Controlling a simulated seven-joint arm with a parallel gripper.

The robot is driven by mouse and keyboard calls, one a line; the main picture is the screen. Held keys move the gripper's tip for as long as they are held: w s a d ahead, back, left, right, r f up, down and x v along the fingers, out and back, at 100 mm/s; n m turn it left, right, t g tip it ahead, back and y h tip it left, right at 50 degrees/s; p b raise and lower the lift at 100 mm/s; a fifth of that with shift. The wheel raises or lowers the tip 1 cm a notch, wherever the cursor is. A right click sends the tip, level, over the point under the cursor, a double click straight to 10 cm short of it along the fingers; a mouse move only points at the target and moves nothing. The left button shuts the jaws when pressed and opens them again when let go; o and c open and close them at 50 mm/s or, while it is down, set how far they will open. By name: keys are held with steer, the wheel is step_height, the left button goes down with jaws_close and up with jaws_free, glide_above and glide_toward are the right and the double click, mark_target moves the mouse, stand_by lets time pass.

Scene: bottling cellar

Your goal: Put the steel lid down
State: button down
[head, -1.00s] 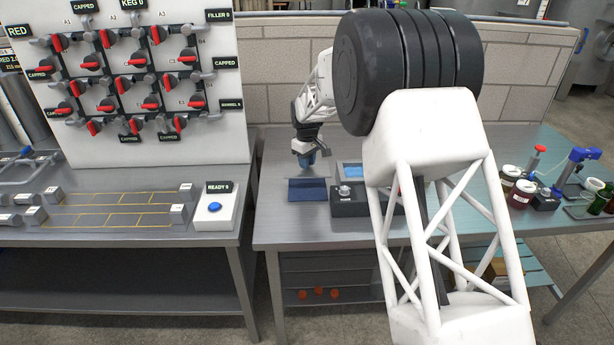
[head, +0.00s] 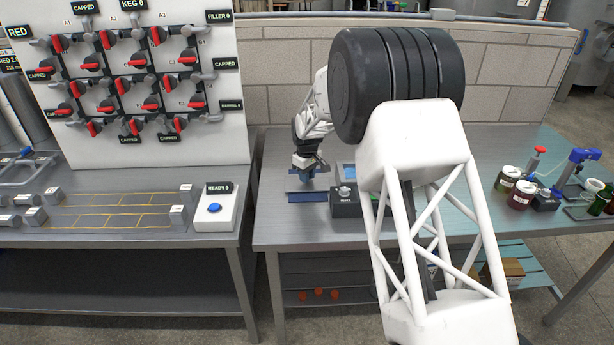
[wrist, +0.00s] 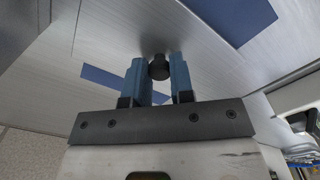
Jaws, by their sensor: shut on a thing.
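The steel lid shows in the wrist view by its dark round knob (wrist: 159,68), which sits between my two blue fingertips. Grey brushed metal lies around the knob, but the lid's outline blends with the grey bench top. My gripper (wrist: 157,74) is shut on the knob; it also shows in the head view (head: 303,171), low over the bench. A dark blue mat (head: 314,197) shows as a narrow strip in front of my gripper, its back part covered by grey. I cannot tell whether the lid touches the mat.
A black box with a knob on top (head: 346,203) stands just right of the mat. A white box with a blue button (head: 214,209) is on the left bench. Jars (head: 521,195) and a blue device (head: 580,168) stand at the right. The bench's left front is clear.

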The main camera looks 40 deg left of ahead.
steer(key=shift+f, duration=0.1)
stand_by(0.3)
steer(key=c, duration=1)
jaws_free()
step_height(320, 180, up, 12)
steer(key=shift+r, duration=0.1)
stand_by(0.7)
